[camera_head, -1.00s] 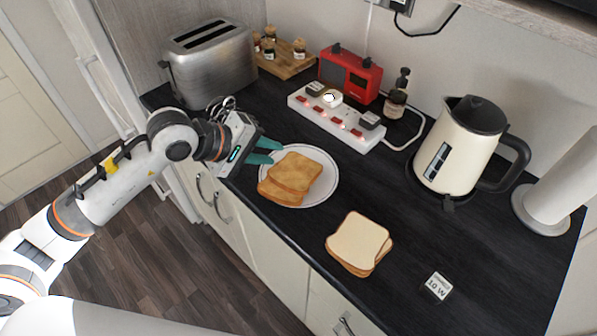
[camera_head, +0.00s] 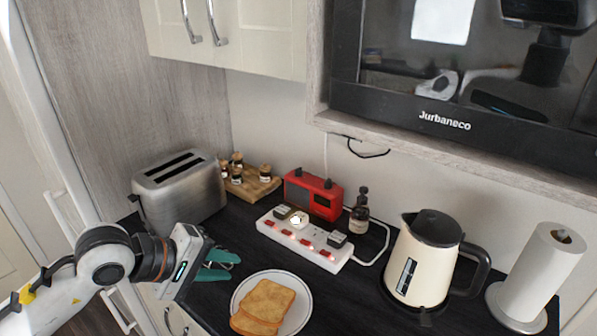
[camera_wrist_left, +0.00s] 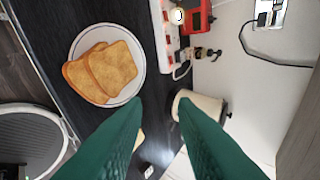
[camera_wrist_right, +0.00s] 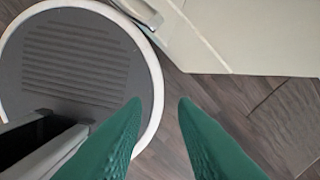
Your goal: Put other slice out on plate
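Two toasted slices (camera_head: 266,303) lie overlapping on the white plate (camera_head: 306,306) at the bottom of the head view. In the left wrist view the toasted slices (camera_wrist_left: 112,68) and the plate (camera_wrist_left: 137,52) are in full sight. My left gripper (camera_head: 226,264) is open and empty, just left of and above the plate; its green fingers (camera_wrist_left: 160,108) stand apart in the left wrist view. My right gripper (camera_wrist_right: 158,108) is open and empty over the floor, outside the head view. The toaster (camera_head: 178,190) stands at the back left, and no bread shows in its slots.
A power strip (camera_head: 303,243) with a cable, a red radio (camera_head: 313,194), a spice board (camera_head: 250,185) and a dark bottle (camera_head: 360,212) stand behind the plate. A cream kettle (camera_head: 420,262) and paper towel roll (camera_head: 543,273) are at right. A microwave (camera_head: 450,110) hangs above.

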